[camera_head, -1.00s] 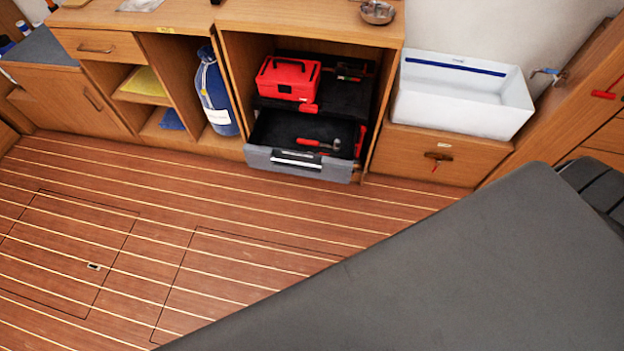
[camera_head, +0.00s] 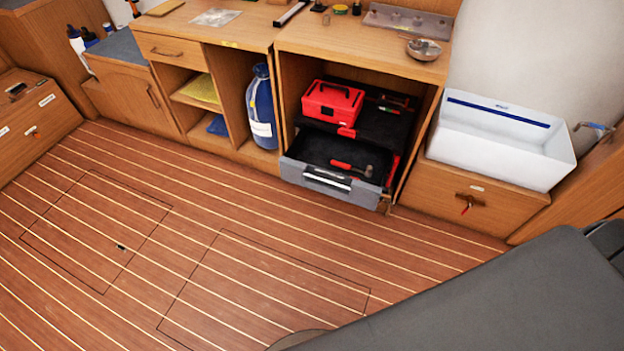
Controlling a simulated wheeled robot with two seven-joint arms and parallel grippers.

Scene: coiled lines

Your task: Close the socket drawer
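The socket drawer (camera_head: 330,182) is the low grey-fronted drawer of a black tool chest inside the open wooden cabinet. It is pulled out toward the floor side, and its dark inside shows. A hammer with a red handle (camera_head: 348,167) lies in it. A light handle strip runs along its front. A red toolbox (camera_head: 332,103) sits above and behind it on the black chest top (camera_head: 385,122). Neither of my grippers shows in the head view.
The plank floor (camera_head: 200,230) before the drawer is clear. A dark grey padded surface (camera_head: 490,300) fills the lower right. A metal bowl (camera_head: 424,49) sits on the countertop.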

